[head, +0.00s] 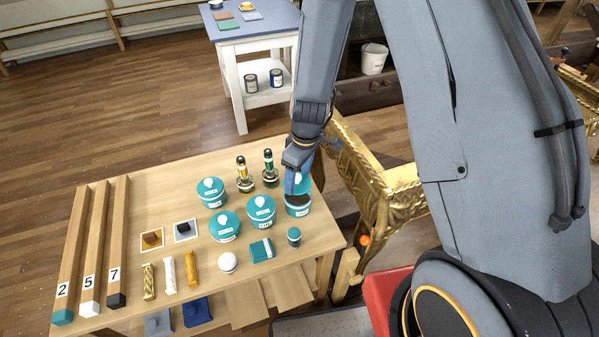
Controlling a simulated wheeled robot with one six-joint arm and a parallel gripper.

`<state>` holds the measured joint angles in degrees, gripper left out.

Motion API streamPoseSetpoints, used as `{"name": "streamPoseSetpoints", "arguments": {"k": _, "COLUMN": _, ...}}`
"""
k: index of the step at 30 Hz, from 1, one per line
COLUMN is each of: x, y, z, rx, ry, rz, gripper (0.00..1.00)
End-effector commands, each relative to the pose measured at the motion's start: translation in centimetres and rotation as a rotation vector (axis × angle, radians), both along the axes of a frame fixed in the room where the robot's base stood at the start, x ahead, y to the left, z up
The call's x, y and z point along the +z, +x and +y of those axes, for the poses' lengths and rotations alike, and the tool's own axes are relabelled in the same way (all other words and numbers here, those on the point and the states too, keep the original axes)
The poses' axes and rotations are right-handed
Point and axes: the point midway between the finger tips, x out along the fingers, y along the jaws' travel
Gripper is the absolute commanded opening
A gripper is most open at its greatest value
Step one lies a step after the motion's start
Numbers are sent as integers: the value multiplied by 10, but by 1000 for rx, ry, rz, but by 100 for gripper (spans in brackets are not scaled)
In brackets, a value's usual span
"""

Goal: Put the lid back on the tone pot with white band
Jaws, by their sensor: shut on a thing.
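An open teal pot (298,210) with a white band stands near the right end of the wooden table, its dark inside partly showing. My gripper (297,186) is just above it, shut on a teal lid (304,184). The lid looks tilted steeply and apart from the rim, but the gripper hides part of it and the exact gap cannot be told.
Lidded teal pots (261,211), (225,227) and (211,193) stand to the left on the table (135,213). Two bottles (244,178), (269,168) stand behind. A small teal jar (294,237) is in front. A gilt console (365,180) is close on the right.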

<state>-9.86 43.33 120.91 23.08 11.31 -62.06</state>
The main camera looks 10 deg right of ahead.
Motion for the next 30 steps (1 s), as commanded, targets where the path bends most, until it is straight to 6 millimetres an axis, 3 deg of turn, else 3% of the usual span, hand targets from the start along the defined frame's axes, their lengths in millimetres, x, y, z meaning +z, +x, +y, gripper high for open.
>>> {"name": "streamPoseSetpoints", "arguments": {"k": 15, "x": -44, "y": 1, "z": -3, "rx": -6, "ry": 0, "rz": 0, "gripper": 42}}
{"name": "streamPoseSetpoints", "arguments": {"k": 30, "x": -51, "y": 0, "z": -3, "rx": -6, "ry": 0, "rz": 0, "gripper": 42}}
